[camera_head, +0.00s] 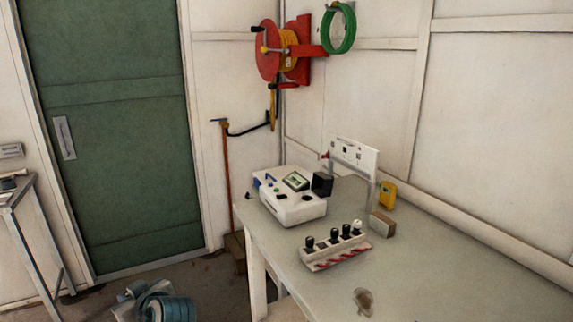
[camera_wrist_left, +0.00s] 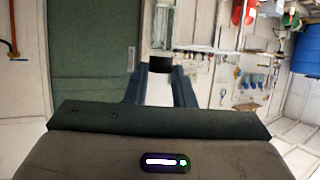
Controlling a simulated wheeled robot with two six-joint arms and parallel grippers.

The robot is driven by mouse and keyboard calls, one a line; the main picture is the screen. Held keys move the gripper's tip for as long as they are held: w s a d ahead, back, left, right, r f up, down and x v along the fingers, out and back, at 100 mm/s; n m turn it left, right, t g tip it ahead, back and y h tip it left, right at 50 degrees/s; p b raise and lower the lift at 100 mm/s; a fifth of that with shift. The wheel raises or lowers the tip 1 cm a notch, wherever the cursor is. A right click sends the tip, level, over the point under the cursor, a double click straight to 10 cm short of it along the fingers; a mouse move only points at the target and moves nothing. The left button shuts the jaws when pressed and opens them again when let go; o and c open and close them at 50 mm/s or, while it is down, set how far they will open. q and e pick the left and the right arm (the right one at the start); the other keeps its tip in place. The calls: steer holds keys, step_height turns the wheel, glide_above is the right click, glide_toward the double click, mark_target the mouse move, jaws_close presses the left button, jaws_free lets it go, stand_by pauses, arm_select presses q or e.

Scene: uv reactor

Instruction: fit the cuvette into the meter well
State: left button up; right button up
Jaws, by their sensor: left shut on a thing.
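The white meter (camera_head: 293,207) stands at the table's far left end, with a lit display and a raised black flap (camera_head: 322,184) at its right. A small dark spot on its top may be the well; I cannot tell. My left gripper (camera_head: 132,291) is low at the left in the head view, off the table and well away from the meter. In the left wrist view its fingers (camera_wrist_left: 160,78) are shut on a black-topped piece (camera_wrist_left: 160,63), which looks like the cuvette's cap. The cuvette's lower part is not clear. My right gripper is not in view.
A rack (camera_head: 336,252) of several black-capped and one white-capped pieces stands before the meter. A brown block (camera_head: 382,224), a yellow device (camera_head: 388,194) and a small brownish item (camera_head: 364,300) lie on the table (camera_head: 450,275). A metal stand (camera_head: 35,240) is at left.

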arm_select(q)
steer(key=d+f+m+t+h, duration=0.1)
steer(key=d+m+t+h, duration=0.1)
steer(key=d+m+h, duration=0.3)
steer(key=s+d+f+m+t+h, duration=0.1)
steer(key=d+f+m+t+h, duration=0.1)
steer(key=d+m+h, duration=0.3)
steer(key=d+t, duration=0.1)
steer(key=d, duration=0.2)
steer(key=shift+d+m+t+h, duration=0.3)
steer(key=shift+h, duration=0.1)
